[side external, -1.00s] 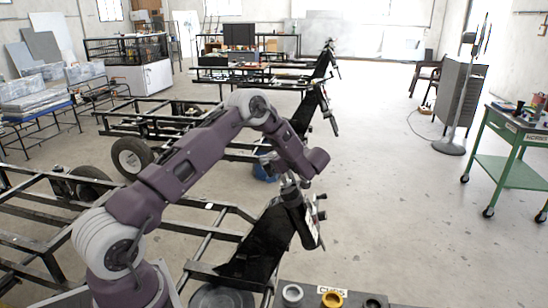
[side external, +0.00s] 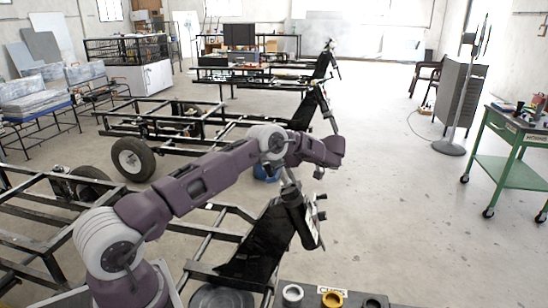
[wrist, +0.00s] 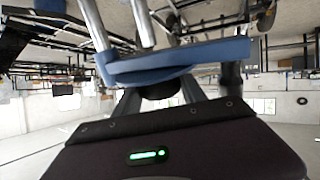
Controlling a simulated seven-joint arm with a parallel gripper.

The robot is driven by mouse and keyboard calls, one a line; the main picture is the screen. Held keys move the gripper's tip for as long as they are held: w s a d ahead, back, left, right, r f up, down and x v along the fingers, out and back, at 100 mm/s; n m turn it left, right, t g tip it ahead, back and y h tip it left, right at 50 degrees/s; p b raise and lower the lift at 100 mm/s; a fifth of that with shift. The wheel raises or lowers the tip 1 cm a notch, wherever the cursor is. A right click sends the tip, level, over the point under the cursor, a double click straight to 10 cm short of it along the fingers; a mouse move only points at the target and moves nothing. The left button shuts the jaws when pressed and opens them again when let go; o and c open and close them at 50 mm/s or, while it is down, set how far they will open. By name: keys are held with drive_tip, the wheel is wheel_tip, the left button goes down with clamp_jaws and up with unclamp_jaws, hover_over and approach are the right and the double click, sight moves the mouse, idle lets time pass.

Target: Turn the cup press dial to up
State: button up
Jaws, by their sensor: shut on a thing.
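In the side view my gripper (side external: 319,172) hangs small beneath my wrist, to the upper right of the sloping black frame with its grey strut (side external: 292,190). In the wrist view a curved blue piece (wrist: 180,58) with two silver rods (wrist: 142,22) lies straight ahead. A dark round part (wrist: 162,88) sits against the blue piece between my grey fingers (wrist: 165,98), which are shut on it. Much of the grip is hidden by my wrist housing. I cannot make out a dial, its markings or its setting.
A dark table with a label (side external: 331,290) stands at the bottom, carrying a grey ring (side external: 292,294), a yellow ring (side external: 332,298) and a black ring (side external: 372,303). Black frames fill the left. The floor on the right is clear up to a green cart (side external: 513,150).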

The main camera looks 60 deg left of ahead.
drive_tip(key=shift+r+n+g+h, duration=0.1)
drive_tip(key=shift+n+g+h, duration=0.2)
drive_tip(key=shift+g+h, duration=0.1)
drive_tip(key=o, duration=1.1)
